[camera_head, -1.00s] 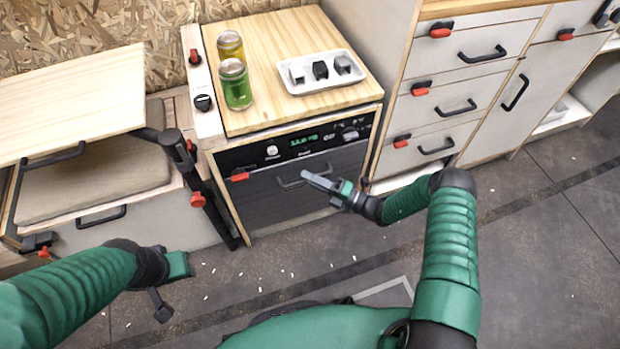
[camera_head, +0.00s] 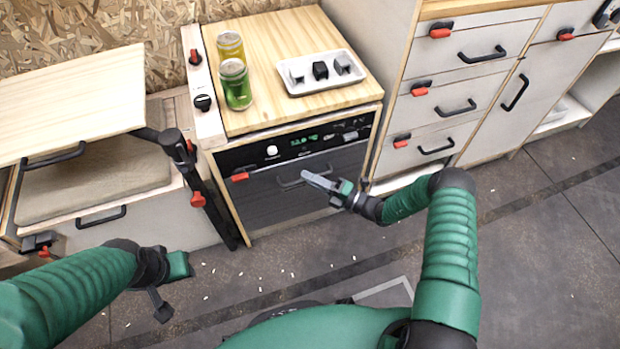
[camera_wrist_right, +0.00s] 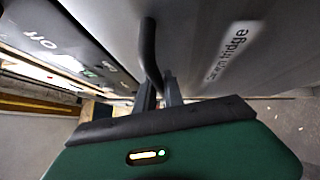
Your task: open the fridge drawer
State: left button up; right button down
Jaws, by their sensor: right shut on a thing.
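The fridge drawer (camera_head: 285,212) has a dark grey front below the black control panel of the wooden-topped cabinet. Its black bar handle (camera_head: 287,183) runs across the upper front. My right gripper (camera_head: 309,177) is at this handle. In the right wrist view, the two fingers (camera_wrist_right: 160,92) are shut on the handle (camera_wrist_right: 150,50), beside a "Silent fridge" label (camera_wrist_right: 231,45). The fingers hide part of the handle. I cannot tell how far the drawer stands out. My left gripper (camera_head: 172,285) hangs empty over the floor at the lower left; its jaw opening is unclear.
White drawers (camera_head: 445,103) are at right.

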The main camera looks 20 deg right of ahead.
jog(key=shift+s+f, duration=0.1)
jog(key=shift+f, duration=0.1)
jog(key=s+d+p, duration=0.1)
jog(key=s+p, duration=0.6)
jog(key=s, duration=2.8)
jog(key=shift+w, duration=0.1)
jog(key=c, duration=1.8)
grip_release()
jog(key=shift+d, duration=0.1)
jog(key=shift+o, duration=0.4)
jog(key=shift+r, duration=0.1)
